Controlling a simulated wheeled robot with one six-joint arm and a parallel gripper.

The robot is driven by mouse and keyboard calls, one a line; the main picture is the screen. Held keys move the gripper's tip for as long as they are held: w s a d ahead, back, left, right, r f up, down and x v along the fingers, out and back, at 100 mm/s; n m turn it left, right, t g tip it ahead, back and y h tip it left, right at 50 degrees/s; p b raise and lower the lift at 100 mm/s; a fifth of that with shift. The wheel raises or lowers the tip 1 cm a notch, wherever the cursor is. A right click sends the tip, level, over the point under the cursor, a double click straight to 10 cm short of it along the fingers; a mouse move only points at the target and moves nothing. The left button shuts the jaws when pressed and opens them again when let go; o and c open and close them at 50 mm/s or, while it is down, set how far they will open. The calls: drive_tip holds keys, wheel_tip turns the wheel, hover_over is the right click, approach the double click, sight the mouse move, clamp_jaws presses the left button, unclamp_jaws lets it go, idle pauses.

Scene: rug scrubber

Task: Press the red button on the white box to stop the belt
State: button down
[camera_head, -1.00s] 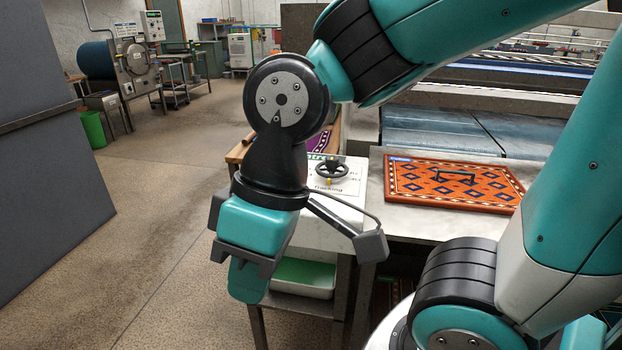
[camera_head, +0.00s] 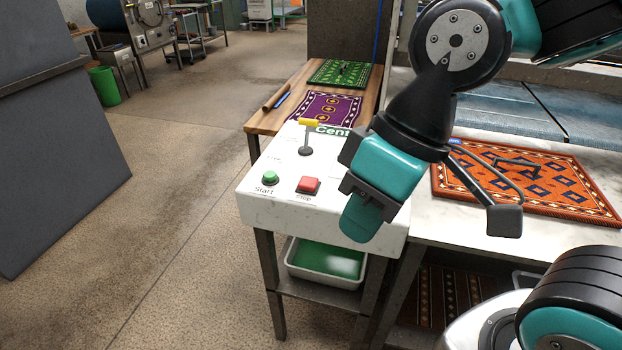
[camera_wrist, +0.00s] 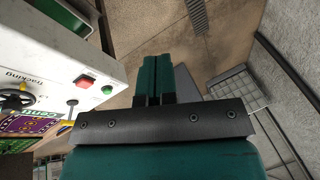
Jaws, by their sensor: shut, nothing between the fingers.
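The white box (camera_head: 262,212) stands on dark legs in the middle of the head view. In the wrist view my gripper's closed fingers (camera_wrist: 157,75) lie right of the buttons.
A yellow-handled lever (camera_head: 308,123) rises behind the buttons. A black handwheel (camera_wrist: 14,99) shows in the wrist view. An orange rug (camera_head: 530,180) lies on the table at right. A tray with green contents (camera_head: 325,262) sits below the box.

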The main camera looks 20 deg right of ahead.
drive_tip(key=w+f+n+t+y+p, duration=0.1)
drive_tip(key=w+n+t+y+p, duration=0.2)
drive_tip(key=w, duration=1.3)
drive_tip(key=n+t+h+p, duration=0.2)
drive_tip(key=n+t+p, duration=0.15)
drive_tip(key=n, duration=0.25)
hover_over(308, 182)
wheel_tip(308, 182, down, 6)
drive_tip(key=shift+r+t+b, duration=0.1)
drive_tip(key=shift+t+b, duration=0.35)
drive_tip(key=shift+t, duration=0.1)
drive_tip(key=shift+s, duration=0.1)
wheel_tip(308, 182, down, 8)
drive_tip(key=b, duration=0.4)
drive_tip(key=shift+r+b, duration=0.15)
drive_tip(key=shift+b, duration=0.25)
drive_tip(key=shift+f+b, duration=0.55)
drive_tip(key=shift+f+b, duration=0.45)
drive_tip(key=shift+b, duration=0.15)
